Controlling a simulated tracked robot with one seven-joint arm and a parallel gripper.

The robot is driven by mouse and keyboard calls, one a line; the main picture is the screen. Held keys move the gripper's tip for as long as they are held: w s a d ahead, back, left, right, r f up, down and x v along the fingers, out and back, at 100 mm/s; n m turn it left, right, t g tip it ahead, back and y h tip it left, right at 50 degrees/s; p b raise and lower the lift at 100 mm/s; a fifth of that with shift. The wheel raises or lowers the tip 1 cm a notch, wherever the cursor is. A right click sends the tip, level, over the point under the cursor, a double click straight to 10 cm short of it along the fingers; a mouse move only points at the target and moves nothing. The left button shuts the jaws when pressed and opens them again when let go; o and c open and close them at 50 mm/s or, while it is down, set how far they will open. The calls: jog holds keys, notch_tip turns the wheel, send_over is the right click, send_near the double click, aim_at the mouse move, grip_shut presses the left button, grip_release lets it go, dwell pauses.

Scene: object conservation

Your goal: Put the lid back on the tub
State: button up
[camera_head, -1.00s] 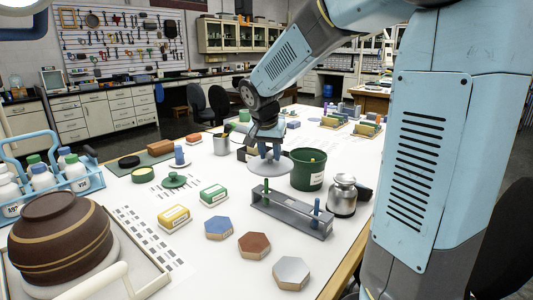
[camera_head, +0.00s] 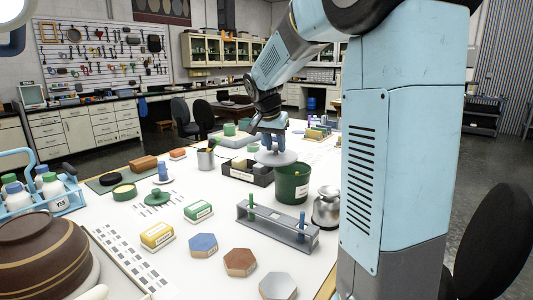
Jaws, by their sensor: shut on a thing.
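The dark green tub (camera_head: 291,188) stands upright on the white table, right of centre, with its top open. My gripper (camera_head: 272,146) is shut on a flat, round, grey lid (camera_head: 278,158). It holds the lid roughly level, above and a little left of the tub. In the picture the lid's lower right edge comes close to the tub's far left rim, with the tub's mouth still in view. I cannot tell whether they touch. The grip point on the lid is partly hidden by the fingers.
A grey rack (camera_head: 279,230) with upright tubes stands in front of the tub. A silver metal jar (camera_head: 326,210) is close on its right. A black open box (camera_head: 240,174) is left of the tub. A small green knobbed piece (camera_head: 158,197) lies farther left.

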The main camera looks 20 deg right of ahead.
aim_at(292, 151)
jog(key=w+d+r+m, duration=0.2)
jog(key=w+d, duration=0.1)
jog(key=d, duration=0.5)
jog(key=shift+w+a+f, duration=0.1)
jog(key=shift+a+f, duration=0.05)
jog(key=shift+f, duration=3.25)
jog(key=shift+f+g, duration=0.1)
jog(key=shift+g, duration=0.2)
jog(key=o, duration=1.6)
notch_tip(292, 151, up, 7)
dwell(0.6)
jog(key=shift+c, duration=0.4)
